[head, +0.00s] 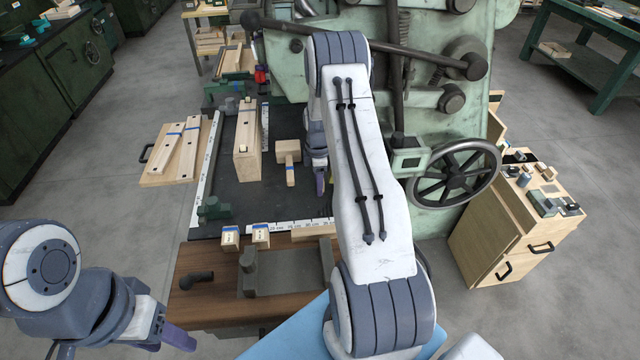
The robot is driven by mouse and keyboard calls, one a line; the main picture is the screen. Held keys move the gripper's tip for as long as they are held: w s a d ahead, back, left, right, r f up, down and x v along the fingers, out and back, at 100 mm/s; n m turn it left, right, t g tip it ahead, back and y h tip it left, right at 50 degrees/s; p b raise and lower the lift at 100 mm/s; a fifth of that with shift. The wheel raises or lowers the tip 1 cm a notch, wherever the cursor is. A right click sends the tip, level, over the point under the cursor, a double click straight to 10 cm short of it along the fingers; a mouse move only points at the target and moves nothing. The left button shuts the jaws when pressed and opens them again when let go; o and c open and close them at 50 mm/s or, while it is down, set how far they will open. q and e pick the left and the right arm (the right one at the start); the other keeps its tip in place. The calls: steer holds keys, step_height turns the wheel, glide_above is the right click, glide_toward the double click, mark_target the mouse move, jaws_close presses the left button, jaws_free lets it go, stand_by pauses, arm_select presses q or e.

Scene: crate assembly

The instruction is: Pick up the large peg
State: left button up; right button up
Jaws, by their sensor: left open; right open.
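No piece can be told for sure as the large peg at this size. Small pale pegs (242,149) show at the top edge of an upright wooden board (248,165) on the dark work mat. Two small wooden blocks with blue bands, one on the left (230,238) and one on the right (261,238), stand at the mat's front edge. My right gripper (320,180) is open, just right of a wooden mallet (288,152), and partly hidden by my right arm. My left gripper (178,335) is open and empty at the lower left, away from the pieces.
Flat wooden boards with blue bands (188,150) lie left of the mat (215,170). A grey vise-like fixture (285,278) and a dark bent handle (196,280) are on the front wooden bench. A green machine with a handwheel (455,172) stands behind on the right.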

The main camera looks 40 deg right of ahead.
steer(key=shift+c, duration=0.3)
jaws_close()
